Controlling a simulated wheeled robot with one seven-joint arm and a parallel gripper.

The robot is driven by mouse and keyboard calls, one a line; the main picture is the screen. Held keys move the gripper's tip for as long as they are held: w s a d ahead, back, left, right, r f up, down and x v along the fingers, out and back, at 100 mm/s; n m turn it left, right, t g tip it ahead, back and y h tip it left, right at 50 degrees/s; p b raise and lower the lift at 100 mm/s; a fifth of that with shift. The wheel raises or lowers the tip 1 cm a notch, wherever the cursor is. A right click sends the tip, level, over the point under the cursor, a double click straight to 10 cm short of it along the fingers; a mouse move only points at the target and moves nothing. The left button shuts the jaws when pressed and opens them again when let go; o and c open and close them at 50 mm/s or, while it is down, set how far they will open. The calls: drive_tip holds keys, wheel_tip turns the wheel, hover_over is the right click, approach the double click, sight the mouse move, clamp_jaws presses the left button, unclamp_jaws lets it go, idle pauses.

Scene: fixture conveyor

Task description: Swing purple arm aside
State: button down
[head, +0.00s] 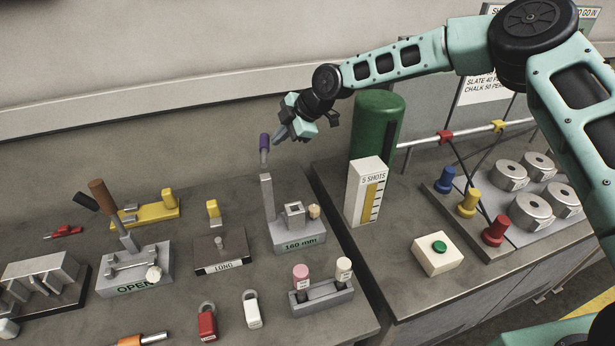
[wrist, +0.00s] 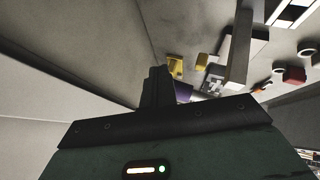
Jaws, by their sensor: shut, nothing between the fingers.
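The purple-tipped arm (head: 264,142) shows in the head view at the top of a tall grey post (head: 267,196). The post rises from the fixture labelled 160 mm (head: 300,247). In the wrist view a purple part (wrist: 183,92) shows just right of my fingers, partly hidden by my gripper body, and the post (wrist: 240,50) stands further right. My gripper (head: 279,134) is shut and empty, just right of the purple tip in the head view. I cannot tell whether it touches the tip. My closed fingers also show in the wrist view (wrist: 157,88).
A green cylinder (head: 378,125) and a "5 SHOTS" gauge block (head: 366,192) stand to the right. The OPEN fixture (head: 135,268) with a brown-handled lever (head: 104,196) stands left. Pink and white bottles (head: 301,276) stand in front. The wall is behind.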

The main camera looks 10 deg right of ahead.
drive_tip(key=shift+w+a+b, duration=0.15)
drive_tip(key=shift+a+b, duration=0.3)
drive_tip(key=shift+a, duration=0.15)
idle(0.4)
